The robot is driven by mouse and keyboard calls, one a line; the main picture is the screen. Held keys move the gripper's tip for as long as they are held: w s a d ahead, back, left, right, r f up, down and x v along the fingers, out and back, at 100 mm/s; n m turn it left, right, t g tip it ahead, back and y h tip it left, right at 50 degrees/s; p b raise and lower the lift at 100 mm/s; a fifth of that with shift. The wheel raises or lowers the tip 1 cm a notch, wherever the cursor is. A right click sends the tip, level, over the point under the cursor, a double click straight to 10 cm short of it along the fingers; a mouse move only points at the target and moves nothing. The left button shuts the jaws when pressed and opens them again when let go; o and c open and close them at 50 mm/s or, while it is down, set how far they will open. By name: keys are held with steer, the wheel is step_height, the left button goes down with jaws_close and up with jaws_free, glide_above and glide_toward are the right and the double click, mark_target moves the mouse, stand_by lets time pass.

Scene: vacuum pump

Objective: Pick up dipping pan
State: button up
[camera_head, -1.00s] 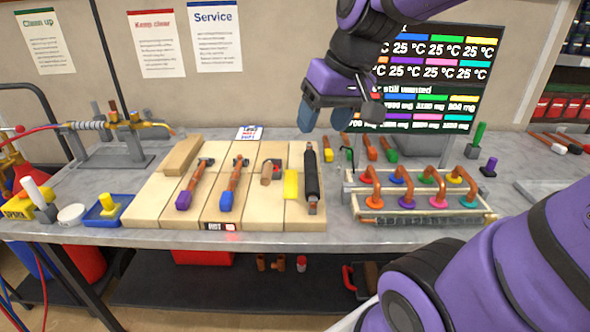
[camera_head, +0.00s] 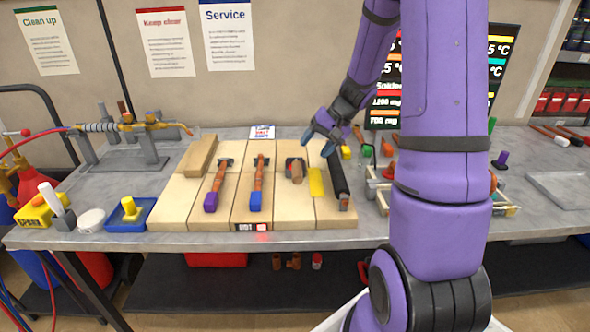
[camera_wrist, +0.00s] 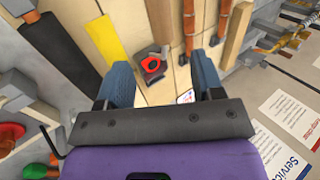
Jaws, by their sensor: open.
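My gripper (camera_head: 322,143) is open and empty above the back right of the wooden boards. In the wrist view its two blue fingers (camera_wrist: 165,88) stand apart, and a small dark piece with a red top (camera_wrist: 152,66) shows between and beyond them. The same short piece, copper and dark, lies on a board in the head view (camera_head: 295,170). I cannot tell for certain which thing is the dipping pan. A flat grey tray (camera_head: 562,190) lies at the right end of the bench, and a small blue tray (camera_head: 117,222) with a yellow block stands at the left.
Two copper tools with purple (camera_head: 211,202) and blue (camera_head: 255,200) ends lie on the boards. A yellow strip (camera_head: 316,182) and a black rod (camera_head: 338,180) lie right of the short piece. My arm hides much of the fitting rack. A copper pipe rig (camera_head: 140,130) stands back left.

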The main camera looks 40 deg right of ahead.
mark_target(293, 171)
steer(key=shift+x, duration=5.5)
steer(key=shift+w+r, duration=0.1)
jaws_close()
